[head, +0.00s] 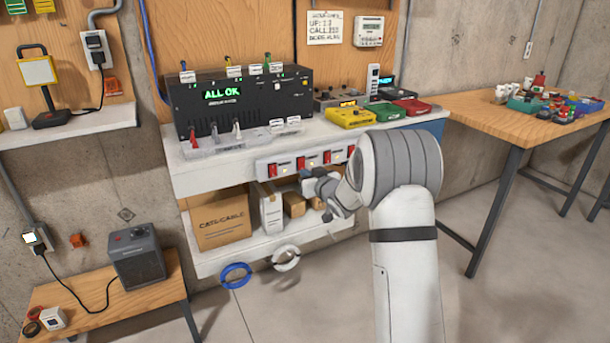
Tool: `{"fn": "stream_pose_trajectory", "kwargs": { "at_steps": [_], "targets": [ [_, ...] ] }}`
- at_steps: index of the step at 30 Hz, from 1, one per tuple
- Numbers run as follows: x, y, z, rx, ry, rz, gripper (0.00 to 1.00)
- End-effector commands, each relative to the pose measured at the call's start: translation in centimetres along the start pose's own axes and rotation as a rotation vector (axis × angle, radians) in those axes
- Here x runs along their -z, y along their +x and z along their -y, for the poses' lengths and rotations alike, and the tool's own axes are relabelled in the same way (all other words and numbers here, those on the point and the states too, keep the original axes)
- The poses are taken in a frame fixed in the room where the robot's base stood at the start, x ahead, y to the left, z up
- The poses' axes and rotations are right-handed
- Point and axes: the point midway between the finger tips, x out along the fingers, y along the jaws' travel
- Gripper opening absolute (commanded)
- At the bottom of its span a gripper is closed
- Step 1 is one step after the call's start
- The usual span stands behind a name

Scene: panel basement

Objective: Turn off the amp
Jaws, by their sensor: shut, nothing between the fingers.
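No label in the head view names the amp. A dark grey box (138,258) with a knob on top stands on the low wooden table at the left, and may be it. A wide black unit (240,98) with a green "ALL OK" display stands on the white shelf, with levers along its front. My gripper (318,184) is small in the picture and partly hidden by my wrist. It is shut and empty, in front of the shelf just below the row of red switches (307,160), well to the right of the grey box. I cannot tell whether it touches anything.
Cardboard boxes (222,222) sit on the lower shelf, with blue (235,275) and white (286,258) cable coils at its edge. Yellow (349,117), green and red boxes stand on the upper shelf. A wooden table (480,118) stands at the right. The floor at lower right is clear.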

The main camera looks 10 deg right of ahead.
Motion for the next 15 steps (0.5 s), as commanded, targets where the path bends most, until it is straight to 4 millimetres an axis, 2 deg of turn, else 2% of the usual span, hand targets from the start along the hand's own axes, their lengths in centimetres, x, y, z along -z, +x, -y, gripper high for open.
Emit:
{"fn": "stream_pose_trajectory", "kwargs": {
  "at_steps": [4, 15],
  "targets": [
    [0.01, 0.87, 0.02, 0.0, 0.0, -0.001, 0.0],
    [-0.04, 1.0, 0.06, 0.001, 0.0, -0.002, 0.0]
  ]
}}
